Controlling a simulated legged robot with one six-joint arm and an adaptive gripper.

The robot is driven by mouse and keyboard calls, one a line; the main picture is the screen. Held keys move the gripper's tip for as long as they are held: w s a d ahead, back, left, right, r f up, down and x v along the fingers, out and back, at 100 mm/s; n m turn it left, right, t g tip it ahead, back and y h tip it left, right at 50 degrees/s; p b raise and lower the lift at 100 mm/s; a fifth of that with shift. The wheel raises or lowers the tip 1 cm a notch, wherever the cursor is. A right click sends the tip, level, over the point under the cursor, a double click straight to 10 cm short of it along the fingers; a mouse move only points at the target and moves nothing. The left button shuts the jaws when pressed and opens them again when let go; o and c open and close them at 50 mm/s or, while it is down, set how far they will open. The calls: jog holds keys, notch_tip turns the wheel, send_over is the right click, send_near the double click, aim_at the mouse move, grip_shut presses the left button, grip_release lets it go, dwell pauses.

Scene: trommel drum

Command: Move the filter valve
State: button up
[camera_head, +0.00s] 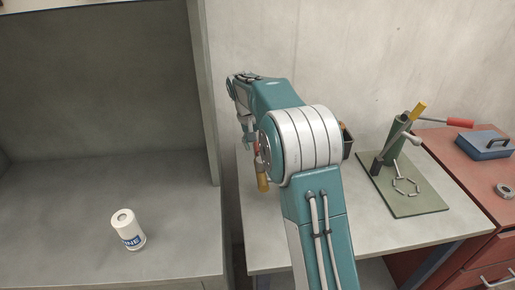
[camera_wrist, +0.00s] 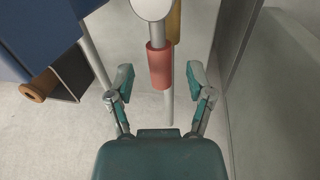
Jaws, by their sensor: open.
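In the wrist view, a lever with a red sleeve (camera_wrist: 160,64) on a metal rod stands between my gripper's fingertips (camera_wrist: 160,76). A yellow sleeve (camera_wrist: 174,22) shows just behind it, and a white round end sits above. My gripper is open, with a finger apart on each side of the red sleeve; I cannot tell the depth between them. In the head view, a yellow handle (camera_head: 263,182) hangs below my arm, with a bit of red above it. My arm hides most of this part and much of the gripper. I cannot tell which lever is the filter valve.
A green stand (camera_head: 397,128) with yellow and red handles stands on a plate on the grey bench (camera_head: 270,246). A blue box (camera_head: 484,146) sits on the red cabinet (camera_head: 452,150). A white canister (camera_head: 129,232) stands left. In the wrist view, a blue object (camera_wrist: 38,35) is upper left.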

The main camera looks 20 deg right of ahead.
notch_tip(320, 180, up, 10)
jog(key=a, duration=0.2)
jog(key=shift+w+f, duration=0.2)
jog(key=s+a+r+t, duration=0.1)
jog(key=s+r, duration=0.1)
jog(key=s, duration=0.3)
jog(key=s+a+r+n+t+y, duration=0.1)
jog(key=s+r, duration=0.1)
jog(key=s, duration=0.4)
jog(key=s+r+t, duration=0.1)
jog(key=s+r, duration=0.2)
jog(key=s, duration=0.2)
jog(key=s+a+f+t, duration=0.1)
jog(key=s+f, duration=0.1)
jog(key=s, duration=0.4)
jog(key=s+f+n+t, duration=0.1)
jog(key=s+f, duration=0.2)
jog(key=s, duration=0.4)
jog(key=s+a+f+t+y, duration=0.1)
jog(key=s+f, duration=0.2)
jog(key=s, duration=0.3)
jog(key=shift+s+a+f, duration=0.15)
jog(key=shift+s+a, duration=0.15)
jog(key=shift+s, duration=0.05)
